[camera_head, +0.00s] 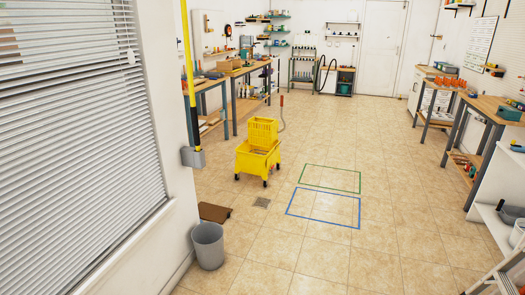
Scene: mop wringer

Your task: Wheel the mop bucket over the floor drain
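The yellow mop bucket (253,161) stands upright on dark casters on the tiled floor, left of the picture's middle. Its yellow wringer (263,132) sits on top, with a thin lever behind it ending in a red grip (281,101). A small grey square floor drain (262,202) lies in the tiles a short way in front of the bucket, uncovered and apart from it. Neither of my grippers is in view.
Green (360,182) and blue (323,223) outlines mark the floor to the right. Workbenches line both sides. The middle floor is clear.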

